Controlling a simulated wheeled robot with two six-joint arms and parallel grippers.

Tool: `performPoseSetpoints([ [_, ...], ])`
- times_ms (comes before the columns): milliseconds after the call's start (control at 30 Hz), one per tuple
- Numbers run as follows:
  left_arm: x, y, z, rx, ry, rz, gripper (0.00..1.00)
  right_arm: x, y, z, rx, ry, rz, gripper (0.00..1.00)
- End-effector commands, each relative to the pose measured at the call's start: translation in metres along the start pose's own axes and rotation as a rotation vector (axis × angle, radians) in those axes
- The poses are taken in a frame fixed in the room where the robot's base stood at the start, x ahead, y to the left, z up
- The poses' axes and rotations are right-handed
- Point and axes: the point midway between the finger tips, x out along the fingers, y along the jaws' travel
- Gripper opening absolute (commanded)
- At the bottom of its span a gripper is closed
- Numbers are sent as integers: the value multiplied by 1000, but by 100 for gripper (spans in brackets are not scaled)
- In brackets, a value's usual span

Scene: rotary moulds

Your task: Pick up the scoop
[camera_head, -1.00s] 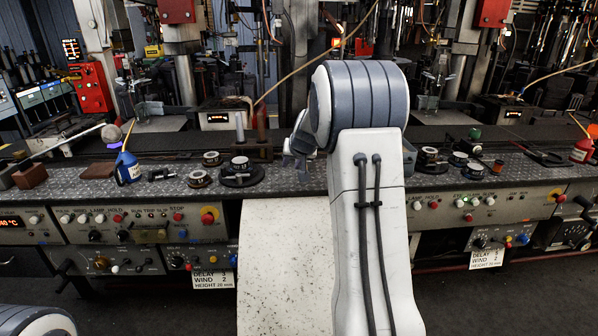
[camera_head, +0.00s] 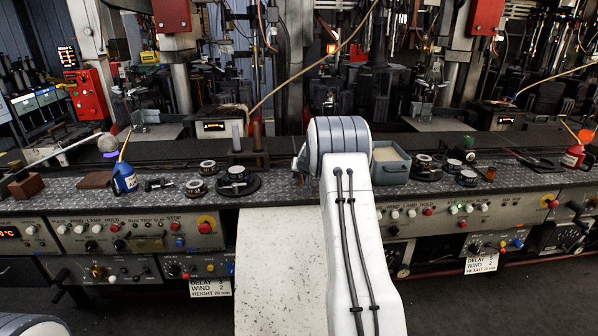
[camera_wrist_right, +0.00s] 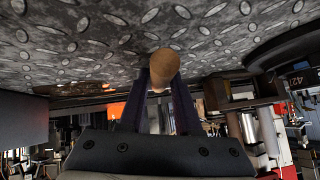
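A light wooden rounded handle end (camera_wrist_right: 164,66), likely the scoop's, shows in the right wrist view. My right gripper (camera_wrist_right: 163,84) has its two dark fingers on either side of it; whether they press on it I cannot tell. In the head view my right arm stretches over the bench, and only a small part of the right gripper (camera_head: 300,164) shows past its left side. The scoop cannot be made out there; the arm covers that stretch of bench. My left gripper is out of view; only a bit of the left arm shows at the bottom left.
A grey bin (camera_head: 390,171) with pale contents stands right of my arm. Round black mould parts (camera_head: 238,186) sit left of it. A blue bottle (camera_head: 124,180) is farther left, a red bottle (camera_head: 573,157) far right. The patterned metal bench (camera_head: 290,193) has control panels below.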

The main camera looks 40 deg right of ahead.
Motion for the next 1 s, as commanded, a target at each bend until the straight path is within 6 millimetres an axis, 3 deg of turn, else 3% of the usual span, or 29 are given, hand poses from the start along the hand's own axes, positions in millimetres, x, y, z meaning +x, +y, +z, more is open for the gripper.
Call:
performPoseSetpoints([
  [267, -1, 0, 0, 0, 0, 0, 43, 5, 0, 0, 0, 1, 1, 32],
  [300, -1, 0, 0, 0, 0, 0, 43, 5, 0, 0, 0, 1, 1, 28],
  [367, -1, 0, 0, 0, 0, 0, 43, 5, 0, 0, 0, 1, 1, 5],
  [400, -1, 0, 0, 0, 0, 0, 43, 5, 0, 0, 0, 1, 1, 0],
  [733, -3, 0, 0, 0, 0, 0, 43, 1, 0, -4, -1, 4, 0, 0],
  [1000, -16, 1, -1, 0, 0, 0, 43, -31, -10, -37, -2, 8, -1, 0],
])
